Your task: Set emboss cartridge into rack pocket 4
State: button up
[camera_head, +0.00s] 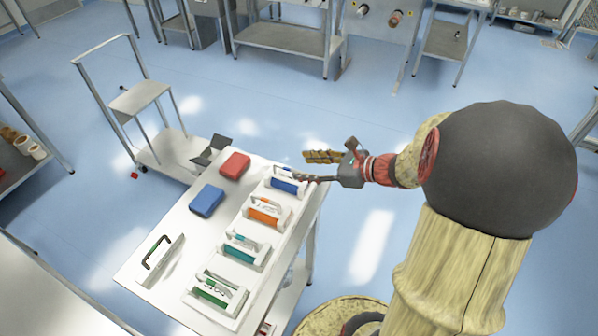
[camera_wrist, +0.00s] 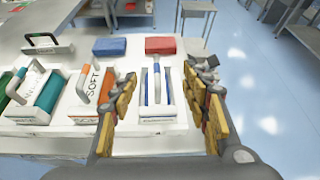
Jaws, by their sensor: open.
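My gripper (camera_head: 312,168) is open and empty at the far right corner of the white table. In the wrist view its fingers (camera_wrist: 163,88) stand apart to either side of a blue-rollered unit (camera_wrist: 157,88) in a white holder, and they do not visibly touch it. That unit also shows in the head view (camera_head: 286,185), close to the fingers. An orange unit (camera_head: 265,215), a teal unit (camera_head: 243,250) and a green unit (camera_head: 213,292) stand in a row with it. The orange one reads "SOFT" in the wrist view. I cannot tell which is the emboss cartridge or pocket 4.
A red block (camera_head: 235,165) and a blue block (camera_head: 206,200) lie on the white table (camera_head: 185,235). A white piece with a black handle (camera_head: 158,255) is at its left side. A grey cart (camera_head: 165,150) stands behind.

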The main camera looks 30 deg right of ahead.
jog(key=s+a+r+n+g, duration=0.25)
jog(key=s+a+n, duration=0.25)
jog(key=a+n, duration=0.3)
jog(key=s+a+r+n+g, duration=0.2)
jog(key=s+a+n+g, duration=0.2)
jog(key=a+n, duration=0.3)
jog(key=s+r+n+h, duration=0.6)
jog(key=s+n, duration=0.2)
jog(key=n, duration=0.6)
jog(key=shift+d+r+t+h, duration=0.15)
jog(key=shift+d+t+h, duration=0.15)
jog(key=shift+t, duration=0.15)
